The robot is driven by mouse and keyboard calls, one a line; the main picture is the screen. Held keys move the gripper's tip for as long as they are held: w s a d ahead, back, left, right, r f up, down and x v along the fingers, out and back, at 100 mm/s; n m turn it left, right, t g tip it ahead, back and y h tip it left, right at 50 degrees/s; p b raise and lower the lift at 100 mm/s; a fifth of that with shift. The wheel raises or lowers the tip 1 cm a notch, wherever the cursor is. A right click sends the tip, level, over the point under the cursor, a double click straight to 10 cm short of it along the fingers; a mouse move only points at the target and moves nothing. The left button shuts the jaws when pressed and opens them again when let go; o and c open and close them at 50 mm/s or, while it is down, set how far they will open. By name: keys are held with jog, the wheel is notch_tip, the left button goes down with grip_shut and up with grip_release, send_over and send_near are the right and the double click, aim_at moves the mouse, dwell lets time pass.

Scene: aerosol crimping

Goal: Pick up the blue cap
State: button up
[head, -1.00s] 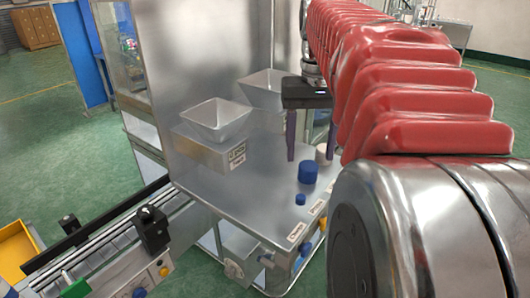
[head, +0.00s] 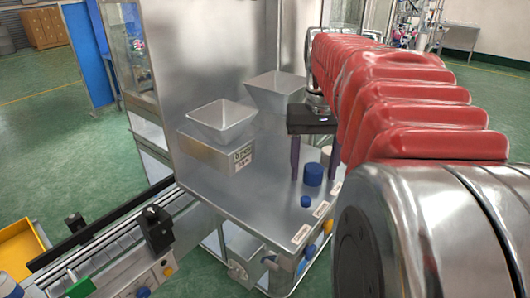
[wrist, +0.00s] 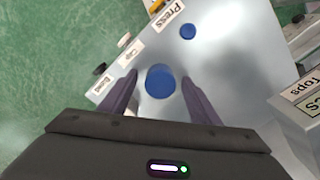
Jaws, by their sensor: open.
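A blue cap (head: 313,179), a short round cylinder, stands on the metal table. In the wrist view the blue cap (wrist: 160,82) shows from above, between the two purple fingers. My gripper (head: 312,172) is open and points down, its fingers on either side of the cap. In the wrist view my gripper (wrist: 160,76) shows a gap between each finger and the cap. I cannot tell how high the fingertips are above the table. A smaller blue round piece (head: 306,201) lies nearer the table's front edge, and it also shows in the wrist view (wrist: 188,31).
A white round piece (head: 326,152) stands behind the cap. Two metal hoppers, one on a labelled box (head: 215,152), stand to the left. Labels and coloured buttons line the table's front edge (head: 301,234). A conveyor (head: 110,245) runs at the lower left.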

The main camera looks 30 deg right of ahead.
aim_at(314, 167)
jog(key=shift+c, duration=0.4)
jog(key=c, duration=1)
jog(key=shift+r, duration=0.1)
notch_tip(314, 167, up, 10)
jog(key=shift+f, duration=0.1)
dwell(0.6)
